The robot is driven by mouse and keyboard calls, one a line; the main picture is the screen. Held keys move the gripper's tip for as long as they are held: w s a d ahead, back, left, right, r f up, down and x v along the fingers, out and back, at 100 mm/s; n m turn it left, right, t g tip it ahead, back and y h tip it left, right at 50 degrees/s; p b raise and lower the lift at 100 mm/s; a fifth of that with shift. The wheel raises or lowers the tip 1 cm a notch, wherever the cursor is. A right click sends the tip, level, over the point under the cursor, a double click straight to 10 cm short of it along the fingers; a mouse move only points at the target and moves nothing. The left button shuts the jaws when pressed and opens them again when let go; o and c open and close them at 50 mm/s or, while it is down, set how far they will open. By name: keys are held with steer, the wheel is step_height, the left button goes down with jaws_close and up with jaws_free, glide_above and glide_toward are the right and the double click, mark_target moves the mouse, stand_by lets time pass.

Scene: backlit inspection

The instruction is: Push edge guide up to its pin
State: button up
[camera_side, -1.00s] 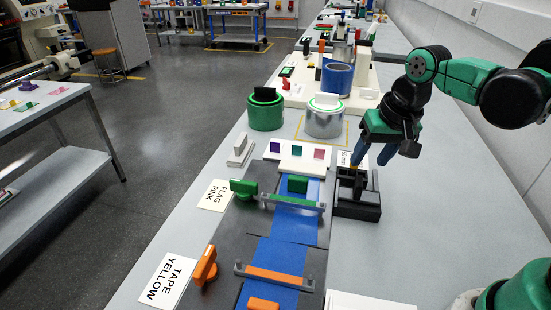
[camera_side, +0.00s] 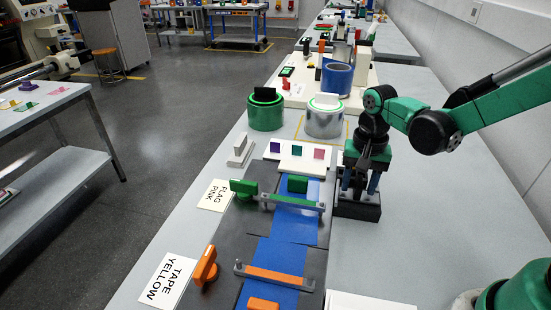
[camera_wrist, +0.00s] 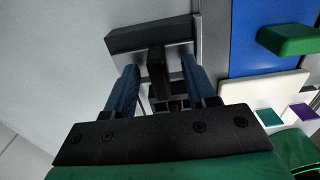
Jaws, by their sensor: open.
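My gripper (camera_side: 358,188) points down over a black holder (camera_side: 358,212) at the right side of the blue strip. In the wrist view the open blue fingers of my gripper (camera_wrist: 160,82) stand on either side of a dark upright piece (camera_wrist: 157,72) in the holder; I cannot tell whether they touch it. A green block (camera_side: 297,184) sits at the far grey-and-green crossbar (camera_side: 291,203) over the blue strip (camera_side: 290,226). An orange block (camera_side: 263,303) lies on the near part, before an orange crossbar (camera_side: 274,275). I cannot tell which part is the edge guide or its pin.
A green knob (camera_side: 243,188) and an orange knob (camera_side: 205,265) stand left of the strip, beside printed cards. A white swatch card (camera_side: 298,165), a green tin (camera_side: 265,112) and a grey tin (camera_side: 324,120) stand behind. The table right of the holder is clear.

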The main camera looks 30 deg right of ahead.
mark_target(337, 190)
steer(key=shift+c, duration=0.2)
jaws_close()
steer(key=shift+w+a, duration=1.3)
steer(key=shift+a, duration=0.05)
steer(key=shift+o, duration=0.2)
jaws_free()
steer(key=shift+r, duration=2.75)
